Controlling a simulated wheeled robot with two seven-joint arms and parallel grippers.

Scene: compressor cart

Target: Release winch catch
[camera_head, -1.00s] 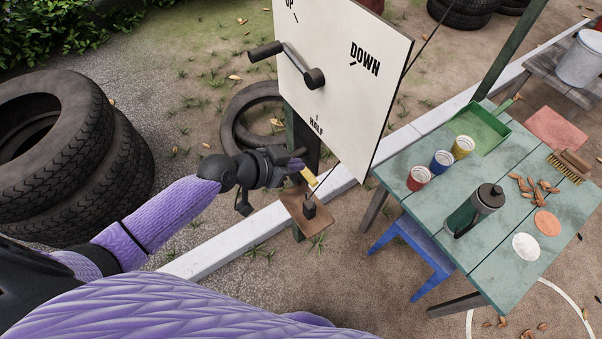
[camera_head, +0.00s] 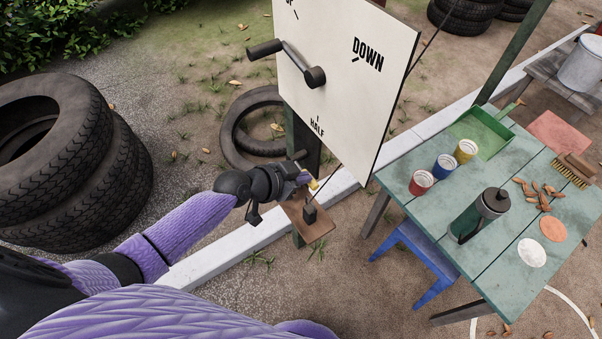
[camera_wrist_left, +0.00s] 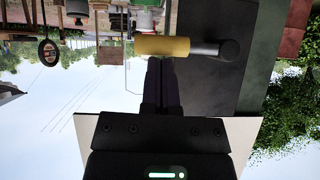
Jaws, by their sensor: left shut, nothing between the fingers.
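The winch catch is a small lever with a yellow grip (camera_head: 314,185), low on the post under the white winch board (camera_head: 350,110). In the left wrist view its yellow grip (camera_wrist_left: 162,46) lies crosswise, with a dark grey arm to a pivot at right. My left gripper (camera_head: 304,180) is shut and empty, its tips right beside the yellow grip. In the left wrist view the shut fingers (camera_wrist_left: 161,66) end at the grip's edge; I cannot tell whether they touch. The crank (camera_head: 290,60) on the board points toward the upper left. My right gripper is out of view.
A brown plate (camera_head: 318,229) with a dark block sits just below the catch. A green table (camera_head: 480,265) with cans, a flask and a brush stands at right, a blue stool (camera_head: 415,240) beneath it. Stacked tyres (camera_head: 60,165) stand at left; another tyre lies behind the post.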

